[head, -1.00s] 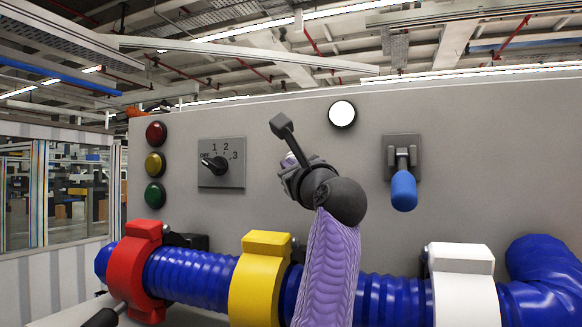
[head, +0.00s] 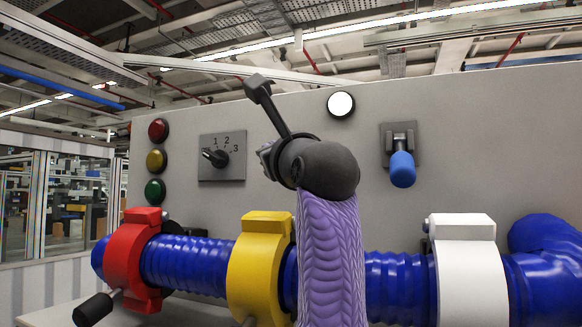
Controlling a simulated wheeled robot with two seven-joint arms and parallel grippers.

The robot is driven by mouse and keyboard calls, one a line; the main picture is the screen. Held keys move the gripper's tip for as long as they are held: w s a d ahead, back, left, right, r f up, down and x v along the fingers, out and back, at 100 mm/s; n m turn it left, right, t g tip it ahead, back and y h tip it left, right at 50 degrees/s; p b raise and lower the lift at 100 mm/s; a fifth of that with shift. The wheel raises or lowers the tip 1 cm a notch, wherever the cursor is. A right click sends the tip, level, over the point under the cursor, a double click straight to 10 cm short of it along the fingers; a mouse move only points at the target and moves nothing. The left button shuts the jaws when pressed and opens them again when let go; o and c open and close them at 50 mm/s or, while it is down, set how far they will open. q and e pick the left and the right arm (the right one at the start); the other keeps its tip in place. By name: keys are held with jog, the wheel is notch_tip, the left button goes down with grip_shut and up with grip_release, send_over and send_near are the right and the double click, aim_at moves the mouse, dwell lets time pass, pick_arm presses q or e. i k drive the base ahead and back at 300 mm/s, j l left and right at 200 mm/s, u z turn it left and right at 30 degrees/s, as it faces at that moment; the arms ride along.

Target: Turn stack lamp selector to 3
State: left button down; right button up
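The stack lamp selector (head: 215,157) is a black rotary knob on a grey square plate on the panel, left of centre. The numbers 1, 2 and 3 are printed above and to its right. The knob points left, short of the 1. My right gripper (head: 259,88) is to the right of the selector and apart from it, on a purple arm rising from the bottom centre. A long dark finger points to the upper left. The rest of the gripper is mostly hidden behind its dark wrist, so its opening cannot be made out. My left gripper is not in view.
Red (head: 158,130), yellow (head: 156,160) and green (head: 155,190) lamps sit left of the selector. A round white light (head: 341,104) and a blue-handled lever (head: 402,169) are to the right. A blue ribbed hose (head: 190,262) with red, yellow and white clamps runs below.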

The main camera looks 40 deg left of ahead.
aim_at(219, 159)
jog(key=u, duration=1.7)
